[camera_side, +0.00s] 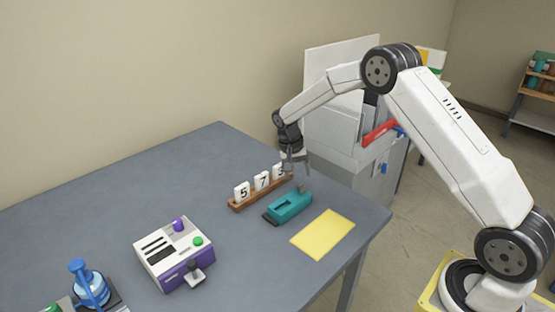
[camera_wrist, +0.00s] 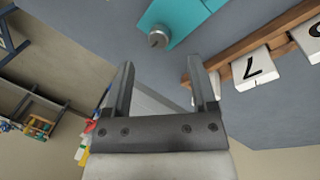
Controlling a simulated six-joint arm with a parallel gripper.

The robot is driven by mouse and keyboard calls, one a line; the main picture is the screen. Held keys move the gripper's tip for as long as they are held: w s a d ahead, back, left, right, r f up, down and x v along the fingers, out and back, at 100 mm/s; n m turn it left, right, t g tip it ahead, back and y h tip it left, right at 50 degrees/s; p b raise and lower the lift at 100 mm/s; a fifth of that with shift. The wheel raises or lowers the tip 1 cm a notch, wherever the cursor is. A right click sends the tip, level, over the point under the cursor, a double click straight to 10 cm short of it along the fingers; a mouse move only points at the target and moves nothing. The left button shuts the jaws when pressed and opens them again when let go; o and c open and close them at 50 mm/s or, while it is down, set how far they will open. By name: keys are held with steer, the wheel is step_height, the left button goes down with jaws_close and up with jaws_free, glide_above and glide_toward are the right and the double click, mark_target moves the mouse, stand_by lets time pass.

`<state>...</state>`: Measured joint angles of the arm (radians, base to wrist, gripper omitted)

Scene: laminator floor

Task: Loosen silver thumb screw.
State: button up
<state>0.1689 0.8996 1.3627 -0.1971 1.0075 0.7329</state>
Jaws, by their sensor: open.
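The silver thumb screw (camera_wrist: 159,36) is a small round metal knob at the end of a teal block in the wrist view. In the side view the teal block (camera_side: 291,207) lies on the grey table, and the screw (camera_side: 302,188) shows small at its right end. My gripper (camera_wrist: 162,80) is open, with nothing between its fingers. In the wrist view the screw lies just beyond the fingertips, roughly midway between them and apart from both. In the side view my gripper (camera_side: 296,166) hangs above and behind the screw end, close to the number rack.
A wooden rack (camera_side: 236,207) with white number tiles stands right behind the teal block, close to my gripper. A yellow sheet (camera_side: 323,234) lies in front. A white and purple device (camera_side: 173,254) and a blue item (camera_side: 90,287) stand farther left. The table's left rear is clear.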

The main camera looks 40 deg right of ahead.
mark_target(300, 186)
steer(key=shift+s+d+f, duration=0.15)
steer(key=shift+s+f, duration=0.05)
steer(key=shift+f, duration=0.95)
steer(key=shift+s+d+f, duration=0.15)
steer(key=shift+f, duration=1)
jaws_close()
